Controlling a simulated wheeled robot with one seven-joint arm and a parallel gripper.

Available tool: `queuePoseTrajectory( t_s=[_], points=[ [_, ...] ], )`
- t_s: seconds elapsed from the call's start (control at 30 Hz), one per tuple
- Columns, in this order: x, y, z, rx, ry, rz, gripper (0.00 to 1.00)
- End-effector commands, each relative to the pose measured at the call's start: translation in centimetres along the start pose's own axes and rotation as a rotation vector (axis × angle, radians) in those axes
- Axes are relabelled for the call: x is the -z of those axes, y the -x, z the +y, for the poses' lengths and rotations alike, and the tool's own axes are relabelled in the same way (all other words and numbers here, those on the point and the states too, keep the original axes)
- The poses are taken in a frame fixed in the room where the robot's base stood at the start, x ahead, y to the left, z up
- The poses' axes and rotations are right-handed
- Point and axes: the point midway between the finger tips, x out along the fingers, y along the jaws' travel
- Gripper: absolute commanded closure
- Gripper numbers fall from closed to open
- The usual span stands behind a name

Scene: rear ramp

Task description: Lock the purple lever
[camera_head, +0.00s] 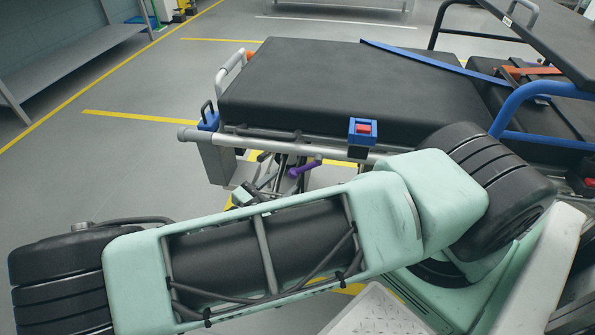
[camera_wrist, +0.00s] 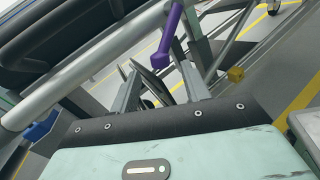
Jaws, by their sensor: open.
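The purple lever (camera_head: 305,168) hangs under the front side rail of the stretcher (camera_head: 350,85). In the wrist view the lever (camera_wrist: 166,38) slants down from the rail, and its knobbed lower end is near my fingertips. My gripper (camera_wrist: 158,70) is open, with one grey finger to the left of the lever's end and one to the right. I cannot tell how deep the lever sits between the fingers. Nothing is held. In the head view my arm crosses the foreground and hides much of the gripper.
A metal side rail (camera_head: 280,143) runs above the lever. A blue bracket with a red button (camera_head: 362,130) sits on it. Stretcher frame bars surround the lever below. Open floor (camera_head: 90,165) lies left of the stretcher.

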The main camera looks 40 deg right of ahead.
Motion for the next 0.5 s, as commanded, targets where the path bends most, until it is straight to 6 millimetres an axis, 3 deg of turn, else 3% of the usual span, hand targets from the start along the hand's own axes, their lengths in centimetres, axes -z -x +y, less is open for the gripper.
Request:
queuePoseTrajectory(
  t_s=[0.2,0.5],
  points=[
    [0.1,-4.3,-0.1,0.003,0.0,-0.003,0.53],
    [0.0,-7.0,-0.1,0.002,0.0,0.001,0.53]
  ],
)
